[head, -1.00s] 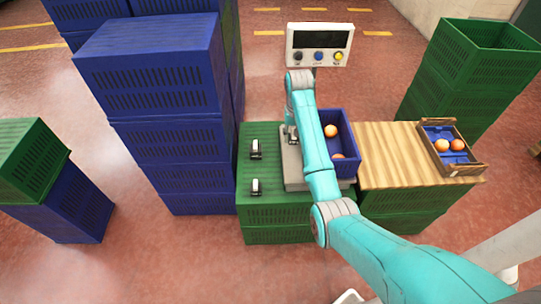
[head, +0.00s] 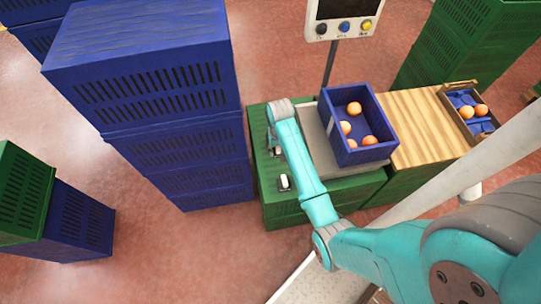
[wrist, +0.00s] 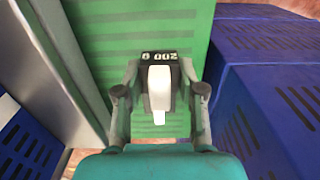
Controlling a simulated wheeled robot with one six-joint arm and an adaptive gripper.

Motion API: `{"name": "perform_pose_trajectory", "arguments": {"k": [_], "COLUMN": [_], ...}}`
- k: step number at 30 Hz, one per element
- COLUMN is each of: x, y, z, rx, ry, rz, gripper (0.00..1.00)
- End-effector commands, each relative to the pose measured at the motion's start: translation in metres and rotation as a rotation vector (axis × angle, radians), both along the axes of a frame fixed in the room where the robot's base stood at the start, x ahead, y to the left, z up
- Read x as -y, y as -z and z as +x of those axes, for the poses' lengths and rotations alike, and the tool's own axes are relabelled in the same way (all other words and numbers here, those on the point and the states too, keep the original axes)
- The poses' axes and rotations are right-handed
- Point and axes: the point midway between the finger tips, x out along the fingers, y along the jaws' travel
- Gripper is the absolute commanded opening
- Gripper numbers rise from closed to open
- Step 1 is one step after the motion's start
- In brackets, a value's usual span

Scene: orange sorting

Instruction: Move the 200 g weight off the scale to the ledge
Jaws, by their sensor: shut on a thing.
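The 200 g weight (wrist: 160,88) has a pale handle and a black label reading "200 g", upside down in the wrist view. My gripper (wrist: 159,100) is shut on it, one finger at each side. They are over the green slatted ledge (wrist: 115,45), left of the scale in the head view; I cannot tell whether the weight touches it. My arm mostly hides the gripper in the head view. Another weight (head: 284,183) stands on the ledge's near part. The grey scale (head: 314,135) carries a blue crate (head: 375,153) with several oranges.
A tall blue crate stack (head: 150,60) stands close left of the ledge, and to the right in the wrist view (wrist: 260,110). The scale's display (head: 340,12) is on a post behind. A wooden board (head: 425,120) and a tray of oranges (head: 473,132) lie to the right.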

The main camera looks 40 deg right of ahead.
Motion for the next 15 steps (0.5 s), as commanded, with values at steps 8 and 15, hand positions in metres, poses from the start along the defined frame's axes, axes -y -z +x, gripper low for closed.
{"name": "perform_pose_trajectory", "arguments": {"k": [8, 15], "x": [0.000, 0.000], "y": [0.041, 0.066], "z": [0.000, -0.001], "rx": [-0.002, -0.004], "ry": [0.000, 0.000], "rz": [0.002, 0.001], "gripper": [0.00, 0.00]}}
